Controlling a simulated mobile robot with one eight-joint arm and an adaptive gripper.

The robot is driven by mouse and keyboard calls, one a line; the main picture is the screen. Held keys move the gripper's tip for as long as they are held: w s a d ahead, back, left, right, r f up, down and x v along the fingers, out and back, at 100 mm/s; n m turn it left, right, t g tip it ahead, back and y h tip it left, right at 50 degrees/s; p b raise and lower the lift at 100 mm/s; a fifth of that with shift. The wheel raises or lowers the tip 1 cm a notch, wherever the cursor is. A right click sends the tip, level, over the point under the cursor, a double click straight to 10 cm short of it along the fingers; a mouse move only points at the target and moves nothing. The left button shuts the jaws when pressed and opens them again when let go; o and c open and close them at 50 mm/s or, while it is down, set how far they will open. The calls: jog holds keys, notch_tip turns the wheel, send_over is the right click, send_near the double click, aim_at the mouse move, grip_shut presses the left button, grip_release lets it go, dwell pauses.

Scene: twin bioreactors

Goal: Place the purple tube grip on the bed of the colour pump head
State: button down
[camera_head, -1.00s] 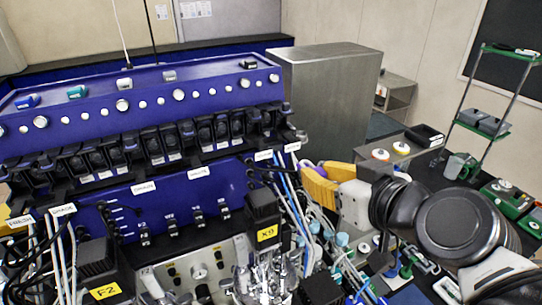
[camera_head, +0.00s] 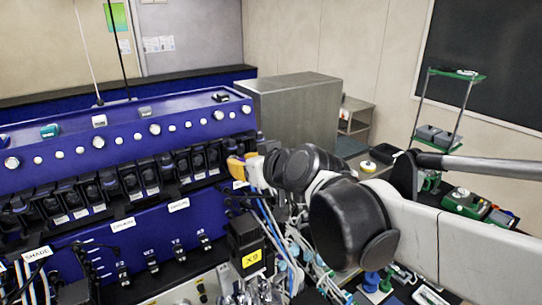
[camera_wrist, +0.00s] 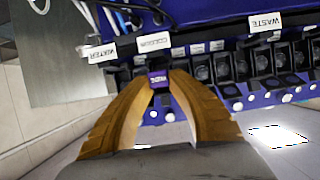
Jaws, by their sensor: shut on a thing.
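In the wrist view, my gripper (camera_wrist: 158,82) has its two orange fingers shut on a small purple tube grip (camera_wrist: 158,77) with a printed label, held between the fingertips. The white label that appears to read COLOUR (camera_wrist: 153,42) shows upside down just beyond the grip. The pump head at that label is mostly hidden behind my fingers and the grip, and I cannot tell whether the grip touches its bed. In the head view, my gripper (camera_head: 238,166) is at the right end of the pump row. The grip cannot be made out clearly there.
A row of black pump heads (camera_head: 130,180) runs along the blue bioreactor panel (camera_head: 150,228). Tubes (camera_head: 275,235) and a black box marked X9 (camera_head: 247,238) stand below my gripper. A grey metal cabinet (camera_head: 295,115) stands behind. A WASTE label (camera_wrist: 278,21) is to the right.

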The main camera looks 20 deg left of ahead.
jog(key=x, duration=0.2)
jog(key=shift+a+f, duration=0.2)
jog(key=shift+a, duration=0.15)
jog(key=shift+w+f, duration=0.1)
jog(key=shift+f, duration=0.15)
jog(key=shift+d, duration=0.3)
jog(key=shift+a+f, duration=0.15)
jog(key=c, duration=1.4)
grip_release()
jog(key=shift+o, duration=0.3)
